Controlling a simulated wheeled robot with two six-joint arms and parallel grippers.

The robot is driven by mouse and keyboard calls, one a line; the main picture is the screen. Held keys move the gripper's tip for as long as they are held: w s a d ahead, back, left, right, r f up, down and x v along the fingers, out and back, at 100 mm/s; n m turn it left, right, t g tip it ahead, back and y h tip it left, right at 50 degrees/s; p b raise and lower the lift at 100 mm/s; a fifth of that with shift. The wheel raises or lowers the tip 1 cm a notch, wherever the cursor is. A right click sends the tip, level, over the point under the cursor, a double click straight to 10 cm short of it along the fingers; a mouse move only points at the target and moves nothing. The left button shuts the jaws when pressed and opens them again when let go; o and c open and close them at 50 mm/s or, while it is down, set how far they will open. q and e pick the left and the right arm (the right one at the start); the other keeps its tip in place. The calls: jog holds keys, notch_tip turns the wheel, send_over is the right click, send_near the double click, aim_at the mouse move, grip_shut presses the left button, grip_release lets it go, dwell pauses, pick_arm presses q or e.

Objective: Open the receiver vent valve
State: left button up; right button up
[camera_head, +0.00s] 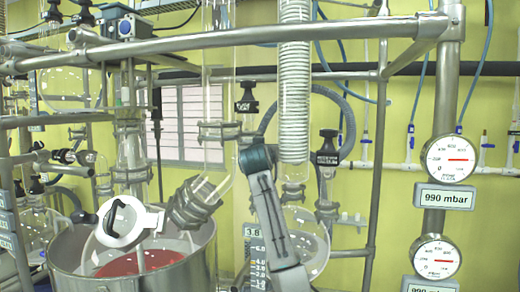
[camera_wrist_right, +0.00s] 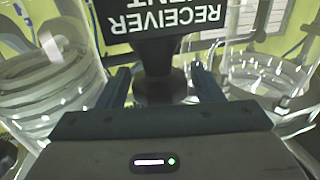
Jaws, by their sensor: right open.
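In the right wrist view the receiver vent valve (camera_wrist_right: 160,20) is close up. Its black body bears white lettering that appears upside down, with a dark round stem (camera_wrist_right: 160,88) below in the picture. My right gripper (camera_wrist_right: 160,74) is open, one finger on each side of the stem. I cannot tell whether either finger touches it. In the head view my right arm (camera_head: 270,200) rises at the centre, but the gripper's fingers are not visible there. Two black labelled valves show there, one left of the coil (camera_head: 247,97) and one right of it (camera_head: 328,145). My left gripper is out of view.
A glass coil condenser (camera_head: 294,80) and a glass column (camera_head: 219,95) stand close to my right arm. A steel rail (camera_head: 240,36) crosses above. Pressure gauges (camera_head: 450,159) are at right. A vessel with red contents (camera_head: 140,262) is at lower left.

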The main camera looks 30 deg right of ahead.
jog(key=shift+a+r+m+g+h, duration=0.1)
jog(key=shift+a+m+g+h, duration=0.15)
jog(key=shift+m+g+h, duration=0.65)
jog(key=shift+d+m+g+h, duration=0.1)
jog(key=shift+m+g+h, duration=1.35)
jog(key=shift+g, duration=0.35)
jog(key=shift+s, duration=0.1)
jog(key=c, duration=0.8)
jog(key=shift+o, duration=0.2)
jog(key=shift+s+d+f+n+t+y, duration=0.1)
jog(key=shift+f+n+t+y, duration=0.1)
jog(key=shift+n+t+y, duration=0.5)
jog(key=n+t+y+b, duration=0.1)
jog(key=n+t+y, duration=0.1)
jog(key=t, duration=0.1)
jog(key=shift+r+n, duration=0.1)
jog(key=shift+n, duration=0.15)
jog(key=n+t+y, duration=0.3)
jog(key=y, duration=0.2)
jog(key=shift+n, duration=0.3)
jog(key=shift+o, duration=0.5)
jog(key=shift+s+a+r+n+t+y, duration=0.1)
jog(key=shift+a+r+n+t+y, duration=0.2)
jog(key=shift+n+y, duration=0.15)
